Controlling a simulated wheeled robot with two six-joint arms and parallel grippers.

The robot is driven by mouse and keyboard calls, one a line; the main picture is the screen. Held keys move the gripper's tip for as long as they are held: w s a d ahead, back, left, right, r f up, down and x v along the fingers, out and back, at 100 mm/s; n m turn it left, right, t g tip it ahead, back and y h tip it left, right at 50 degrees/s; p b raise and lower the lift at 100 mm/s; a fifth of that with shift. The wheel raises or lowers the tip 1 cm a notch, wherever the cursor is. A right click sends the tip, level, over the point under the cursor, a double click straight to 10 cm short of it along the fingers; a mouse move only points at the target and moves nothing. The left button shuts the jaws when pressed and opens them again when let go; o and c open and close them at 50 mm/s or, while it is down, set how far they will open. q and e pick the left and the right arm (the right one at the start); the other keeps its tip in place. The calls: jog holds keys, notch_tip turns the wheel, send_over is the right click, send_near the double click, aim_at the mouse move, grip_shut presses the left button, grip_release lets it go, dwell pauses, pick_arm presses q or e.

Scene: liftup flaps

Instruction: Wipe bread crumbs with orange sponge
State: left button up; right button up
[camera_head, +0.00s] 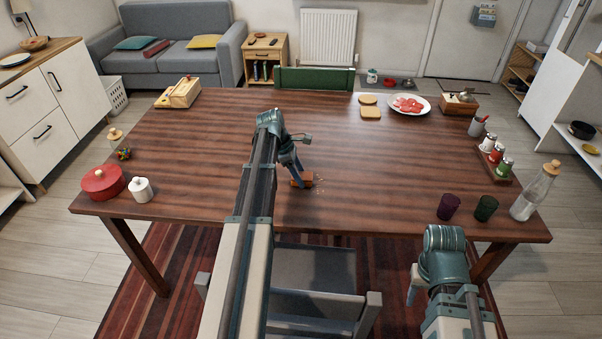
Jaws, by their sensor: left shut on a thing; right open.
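The orange sponge (302,179) is on the dark wooden table (215,150), near the middle of its front half. My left gripper (299,177) points down and is shut on the sponge. A few tiny pale specks, the crumbs (319,191), lie on the wood just right of and in front of the sponge. Part of the sponge is hidden by the gripper. My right gripper (412,293) hangs in front of the table's edge at the lower right, apart from everything; its fingers are mostly hidden.
Bread slices (370,111) and a plate of red slices (409,104) sit at the back. Two dark cups (448,206), a glass bottle (535,192) and a shaker rack stand at right. A red pot (103,181) and white jar (141,189) stand at left. The table's centre is clear.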

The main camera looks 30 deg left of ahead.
aim_at(326, 188)
pick_arm(q)
jog(key=shift+w+d, duration=0.1)
jog(key=shift+w+d+f, duration=0.1)
jog(key=shift+w+d, duration=0.3)
jog(key=shift+d, duration=0.45)
jog(key=shift+w+d, duration=0.35)
jog(key=shift+d, duration=0.45)
jog(key=shift+d, duration=0.1)
jog(key=shift+w+d, duration=0.45)
jog(key=shift+d, duration=0.35)
jog(key=shift+w+d, duration=0.4)
jog(key=shift+d, duration=0.4)
jog(key=shift+s+d+f, duration=0.1)
jog(key=shift+s+d, duration=0.25)
jog(key=shift+s, duration=0.5)
jog(key=shift+s+a, duration=0.1)
jog(key=shift+s+a+r, duration=0.1)
jog(key=shift+s+a, duration=0.4)
jog(key=shift+a, duration=0.6)
jog(key=shift+s+a+r, duration=0.1)
jog(key=shift+s+a, duration=0.35)
jog(key=shift+a, duration=0.7)
jog(key=shift+s+a, duration=0.5)
jog(key=shift+a, duration=0.6)
